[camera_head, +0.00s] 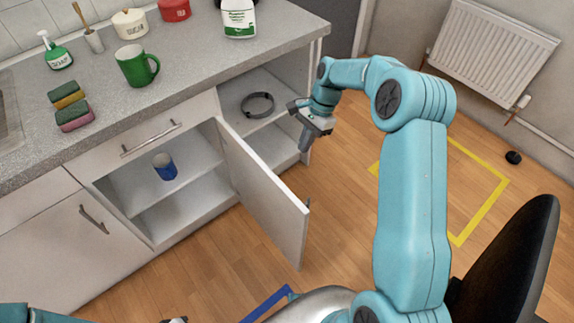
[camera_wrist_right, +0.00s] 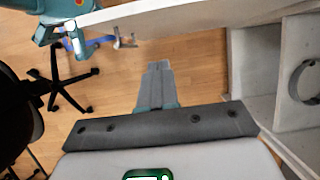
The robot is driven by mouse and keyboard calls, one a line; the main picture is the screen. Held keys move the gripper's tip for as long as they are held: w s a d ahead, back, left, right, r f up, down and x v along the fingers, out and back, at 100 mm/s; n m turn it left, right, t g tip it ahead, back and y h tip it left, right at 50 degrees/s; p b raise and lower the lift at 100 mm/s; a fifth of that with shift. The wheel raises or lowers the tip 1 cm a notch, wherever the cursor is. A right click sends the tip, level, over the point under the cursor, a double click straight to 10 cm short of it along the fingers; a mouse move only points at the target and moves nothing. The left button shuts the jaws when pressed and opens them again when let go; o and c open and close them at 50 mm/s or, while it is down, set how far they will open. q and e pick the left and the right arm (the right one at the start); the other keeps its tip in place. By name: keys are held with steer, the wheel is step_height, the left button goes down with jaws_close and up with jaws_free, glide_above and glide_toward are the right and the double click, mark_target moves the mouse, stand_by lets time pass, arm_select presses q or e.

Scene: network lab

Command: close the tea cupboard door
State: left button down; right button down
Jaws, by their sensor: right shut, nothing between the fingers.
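The white cupboard door (camera_head: 262,195) stands wide open, swung out from the counter front over the floor. A small handle (camera_head: 308,203) shows at its free edge. The open cupboard (camera_head: 140,187) has a shelf with a blue mug (camera_head: 165,166) on it. My right gripper (camera_head: 304,142) is shut and empty, to the right of the door and apart from it, in front of the open right-hand shelves. In the right wrist view, its closed fingers (camera_wrist_right: 157,80) point toward the door (camera_wrist_right: 165,18), seen as a pale band across the top. My left gripper shows only doubtfully at the bottom edge.
The grey counter (camera_head: 200,75) holds a green mug (camera_head: 137,66), sponges (camera_head: 72,105), soap and pots. A grey ring (camera_head: 257,105) lies on the right-hand shelf. A dark chair (camera_head: 515,265) stands at lower right.

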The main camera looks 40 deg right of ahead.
arm_select(q)
steer(key=shift+s+a+r+p, duration=0.1)
steer(key=shift+a+r+p, duration=0.05)
steer(key=shift+r+p, duration=0.25)
arm_select(e)
steer(key=a+f, duration=0.6)
steer(key=f, duration=0.1)
steer(key=shift+s+a, duration=0.15)
steer(key=shift+a, duration=0.25)
steer(key=shift+a, duration=0.1)
